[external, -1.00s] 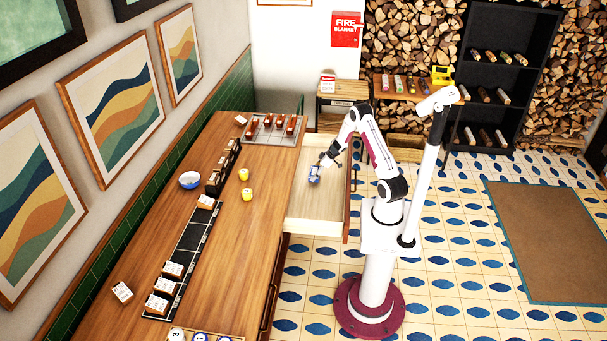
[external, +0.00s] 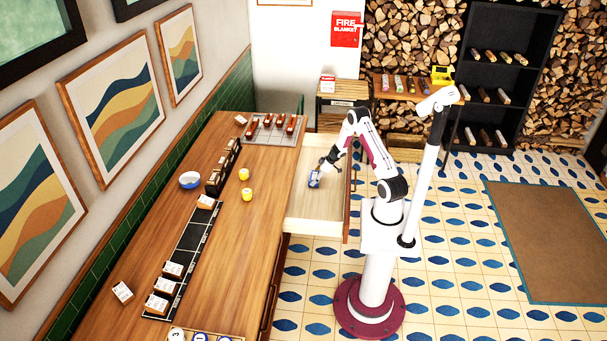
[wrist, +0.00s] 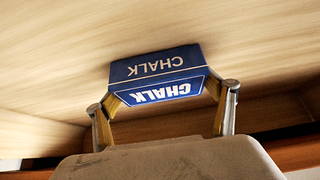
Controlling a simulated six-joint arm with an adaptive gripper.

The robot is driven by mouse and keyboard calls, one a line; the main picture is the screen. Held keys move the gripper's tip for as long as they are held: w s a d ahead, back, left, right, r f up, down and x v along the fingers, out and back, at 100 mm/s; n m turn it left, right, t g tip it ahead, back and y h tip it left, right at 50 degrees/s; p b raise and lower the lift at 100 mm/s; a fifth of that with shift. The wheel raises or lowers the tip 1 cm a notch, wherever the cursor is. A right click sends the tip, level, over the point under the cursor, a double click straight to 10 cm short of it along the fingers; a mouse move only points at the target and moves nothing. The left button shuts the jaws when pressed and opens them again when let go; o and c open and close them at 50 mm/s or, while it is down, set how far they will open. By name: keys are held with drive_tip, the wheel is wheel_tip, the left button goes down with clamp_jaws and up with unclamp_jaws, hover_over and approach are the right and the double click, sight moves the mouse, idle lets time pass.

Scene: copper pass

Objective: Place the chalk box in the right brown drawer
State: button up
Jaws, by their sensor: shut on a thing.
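The chalk box (wrist: 158,72) is blue with white CHALK lettering and sits between the two fingers of my gripper (wrist: 166,108) in the wrist view. My gripper is shut on it. In the external view the small blue box (external: 314,180) is at the tip of my gripper (external: 321,170), over the pale floor of the open brown drawer (external: 312,220). The drawer is pulled out from the right side of the long wooden counter. The wrist view shows the drawer's wooden inside close around the box. I cannot tell whether the box touches the drawer floor.
The drawer's front panel (external: 347,210) stands near my arm. On the counter (external: 240,230) are a blue bowl (external: 189,180), two yellow cups (external: 246,194), a black strip (external: 190,245) with white boxes, and a grey tray (external: 262,137) with several brown items. The drawer's near part is empty.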

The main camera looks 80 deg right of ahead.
drive_tip(key=o, duration=1.4)
drive_tip(key=shift+f, duration=0.15)
drive_tip(key=shift+r, duration=0.2)
drive_tip(key=shift+v, duration=6)
